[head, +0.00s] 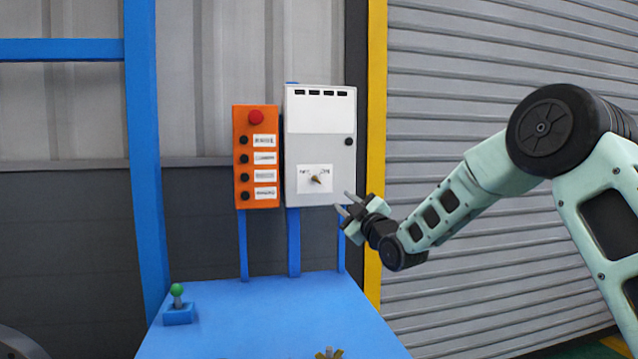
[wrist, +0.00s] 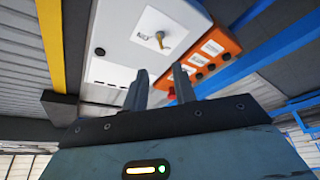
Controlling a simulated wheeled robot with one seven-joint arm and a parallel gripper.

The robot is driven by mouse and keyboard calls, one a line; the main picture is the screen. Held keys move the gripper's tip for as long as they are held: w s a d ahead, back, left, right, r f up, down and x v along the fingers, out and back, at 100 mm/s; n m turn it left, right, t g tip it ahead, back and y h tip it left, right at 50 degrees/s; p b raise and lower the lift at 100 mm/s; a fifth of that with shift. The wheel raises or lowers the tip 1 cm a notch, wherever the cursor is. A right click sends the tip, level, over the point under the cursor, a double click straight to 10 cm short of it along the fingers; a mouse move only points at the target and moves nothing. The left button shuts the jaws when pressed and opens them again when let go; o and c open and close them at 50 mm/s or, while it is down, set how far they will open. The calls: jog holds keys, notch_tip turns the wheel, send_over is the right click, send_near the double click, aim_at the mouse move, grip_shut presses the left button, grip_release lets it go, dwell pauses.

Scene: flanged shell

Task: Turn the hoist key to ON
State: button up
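The hoist key (head: 317,179) is a small brass-coloured key on a white label low on the front of a white box (head: 320,113). In the wrist view the key (wrist: 160,40) stands out from its label near the top, beyond my fingers. The label's lettering is too small to read surely. My gripper (head: 342,203) is at the box's lower right corner in the head view, apart from the key. In the wrist view my gripper (wrist: 158,88) has its two fingers spread with a gap between them and nothing held.
An orange button panel (head: 257,158) with a red button on top stands left of the white box. Below is a blue table (head: 260,315) with a green-knobbed lever (head: 178,297). A yellow post (head: 376,130) and a grey shutter are to the right.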

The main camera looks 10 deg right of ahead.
aim_at(319, 182)
jog(key=p+x, duration=0.3)
jog(key=x, duration=1.1)
jog(key=shift+a+f, duration=0.1)
jog(key=shift+c, duration=0.4)
grip_shut()
